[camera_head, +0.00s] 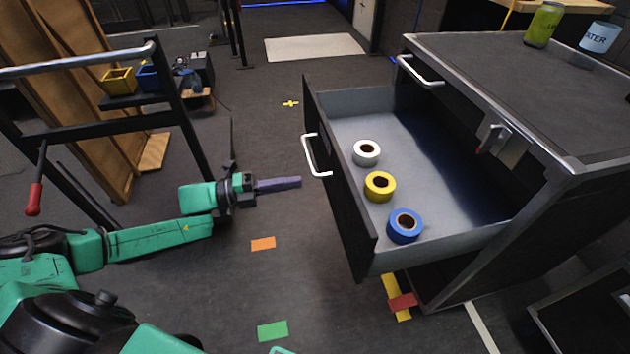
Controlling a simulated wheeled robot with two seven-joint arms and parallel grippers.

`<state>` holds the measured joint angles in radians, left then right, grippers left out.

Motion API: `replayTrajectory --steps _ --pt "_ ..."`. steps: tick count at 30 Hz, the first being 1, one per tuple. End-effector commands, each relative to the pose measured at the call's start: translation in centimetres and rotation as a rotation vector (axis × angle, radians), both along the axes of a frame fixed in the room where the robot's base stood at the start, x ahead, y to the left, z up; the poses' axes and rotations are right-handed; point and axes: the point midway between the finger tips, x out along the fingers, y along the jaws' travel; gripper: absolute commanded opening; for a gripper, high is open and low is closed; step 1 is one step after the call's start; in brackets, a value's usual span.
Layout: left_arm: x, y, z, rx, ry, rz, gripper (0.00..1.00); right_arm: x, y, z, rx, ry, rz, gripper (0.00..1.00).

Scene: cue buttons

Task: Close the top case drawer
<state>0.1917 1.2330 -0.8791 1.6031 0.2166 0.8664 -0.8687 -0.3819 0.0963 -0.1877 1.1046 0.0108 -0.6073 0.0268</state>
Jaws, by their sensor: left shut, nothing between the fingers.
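The case (500,90) stands at the right, dark with a grey top. Its top drawer (342,190) is pulled far out to the left, with a white handle (315,155) on its front. In the drawer lie a white tape roll (366,152), a yellow tape roll (380,186) and a blue tape roll (404,225). My left gripper (295,182) is shut and empty, to the left of the drawer front and a little below the handle's level in the picture. It points right, apart from the handle. My right gripper is not in view.
A can (543,24) and a cup (600,37) stand on the case top. A black metal cart frame (100,128) with small bins stands at the left, near my left arm. Open floor with tape marks lies between it and the drawer.

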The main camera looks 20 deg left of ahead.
Motion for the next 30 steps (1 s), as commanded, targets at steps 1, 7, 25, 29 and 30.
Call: replayTrajectory --steps 1,7,25,29,30 --pt "0.7 -1.0 0.1 -0.005 -0.004 0.0 0.0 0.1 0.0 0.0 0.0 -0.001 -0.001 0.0" --pt "2.6 -4.1 0.1 -0.001 -0.002 0.0 0.0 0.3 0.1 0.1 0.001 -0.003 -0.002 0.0" --pt "3.5 -5.4 -0.1 0.0 0.0 0.001 0.0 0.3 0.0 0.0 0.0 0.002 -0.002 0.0" --pt "4.0 -6.3 -0.2 0.0 -0.001 0.001 0.0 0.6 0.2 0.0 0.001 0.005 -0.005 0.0" --pt "4.3 -6.7 -0.2 -0.002 -0.001 0.001 0.0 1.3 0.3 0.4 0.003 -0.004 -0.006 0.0"
